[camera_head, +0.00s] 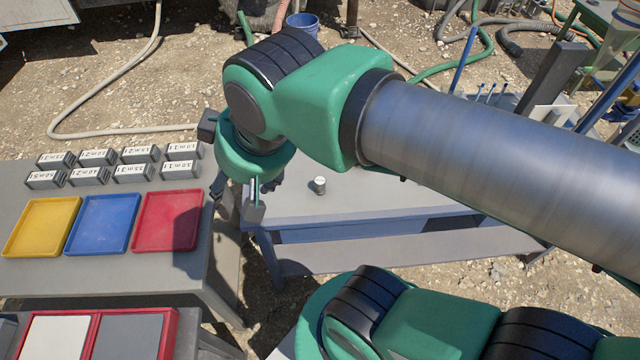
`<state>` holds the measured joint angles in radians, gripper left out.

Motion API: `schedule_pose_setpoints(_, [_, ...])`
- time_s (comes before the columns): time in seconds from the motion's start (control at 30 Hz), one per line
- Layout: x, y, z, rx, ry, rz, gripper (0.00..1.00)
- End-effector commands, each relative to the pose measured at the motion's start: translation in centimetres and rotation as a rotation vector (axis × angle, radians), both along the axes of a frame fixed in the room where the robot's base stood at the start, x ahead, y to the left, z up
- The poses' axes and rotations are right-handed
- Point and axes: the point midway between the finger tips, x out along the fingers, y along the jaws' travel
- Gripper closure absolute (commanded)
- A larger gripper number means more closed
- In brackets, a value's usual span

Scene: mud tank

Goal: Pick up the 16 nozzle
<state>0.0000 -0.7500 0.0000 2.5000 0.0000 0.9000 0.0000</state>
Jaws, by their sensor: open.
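A small metal cylinder (320,185) stands upright on the grey top of the blue-framed table (390,193). It looks like a nozzle, but no size marking can be read on it. My gripper (246,198) hangs below my green wrist, pointing down, to the left of the cylinder near the table's left end. It is open and I see nothing between its fingers, though the wrist hides part of it. Gripper and cylinder are apart.
On the left table (110,272) lie a yellow tray (42,226), a blue tray (102,223) and a red tray (167,220), all empty. Several labelled grey blocks (133,173) stand behind them. My arm hides the blue-framed table's back right part.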

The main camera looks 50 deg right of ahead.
Motion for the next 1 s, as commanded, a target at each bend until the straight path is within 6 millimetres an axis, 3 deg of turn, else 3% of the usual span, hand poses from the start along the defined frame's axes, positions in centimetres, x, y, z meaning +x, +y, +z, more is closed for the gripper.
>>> schedule_pose_setpoints(0.3, [0.0,0.0,0.0,0.000,0.000,0.000,0.37])
schedule_pose_setpoints(0.37, [0.0,0.0,0.0,0.000,0.000,0.000,0.46])
schedule_pose_setpoints(0.73, [0.2,-0.1,0.0,-0.003,0.003,0.002,0.46])
schedule_pose_setpoints(1.0, [2.7,-2.1,-1.1,-0.048,0.051,0.033,0.46])
